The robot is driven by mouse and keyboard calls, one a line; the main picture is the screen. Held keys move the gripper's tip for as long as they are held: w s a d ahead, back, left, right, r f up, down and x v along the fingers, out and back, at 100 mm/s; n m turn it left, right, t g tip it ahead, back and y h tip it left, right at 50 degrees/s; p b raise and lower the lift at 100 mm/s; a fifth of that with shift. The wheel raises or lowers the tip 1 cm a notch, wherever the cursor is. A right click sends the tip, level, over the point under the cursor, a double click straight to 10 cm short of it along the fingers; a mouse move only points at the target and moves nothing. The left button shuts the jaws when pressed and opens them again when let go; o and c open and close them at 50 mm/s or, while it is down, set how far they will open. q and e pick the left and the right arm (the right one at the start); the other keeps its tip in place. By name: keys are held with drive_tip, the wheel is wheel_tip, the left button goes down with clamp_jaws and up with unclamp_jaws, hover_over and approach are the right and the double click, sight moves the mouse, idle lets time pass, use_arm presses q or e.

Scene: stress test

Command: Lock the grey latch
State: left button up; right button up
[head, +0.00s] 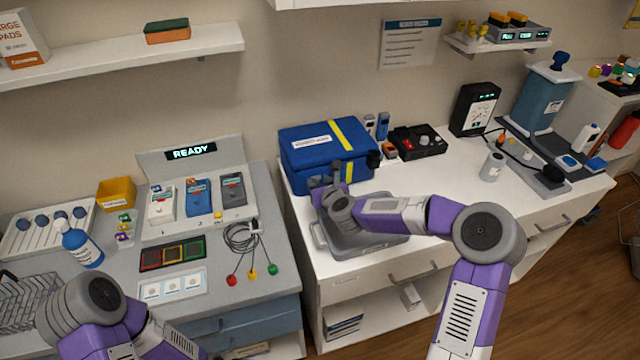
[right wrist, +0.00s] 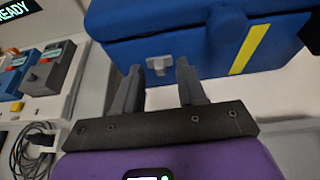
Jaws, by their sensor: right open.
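The grey latch (right wrist: 159,65) is a small T-shaped piece on the front of the blue case (right wrist: 200,38). In the head view the case (head: 315,146) sits at the back left of the white counter, with its lid down, and my right arm hides the latch. My right gripper (head: 326,180) is in front of the case. In the right wrist view its two grey fingers (right wrist: 158,75) are apart and empty, and the latch shows between their tips. I cannot tell whether they touch it.
A grey tray (head: 318,237) lies below my right gripper on the white counter (head: 470,190). A black device with a red button (head: 420,143) stands right of the case. The station with the READY display (head: 190,151) and coiled cables (head: 243,238) are to the left.

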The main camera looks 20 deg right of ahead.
clamp_jaws()
drive_tip(key=shift+s+a+b, duration=0.1)
drive_tip(key=shift+a+b, duration=0.55)
drive_tip(key=shift+a, duration=0.5)
unclamp_jaws()
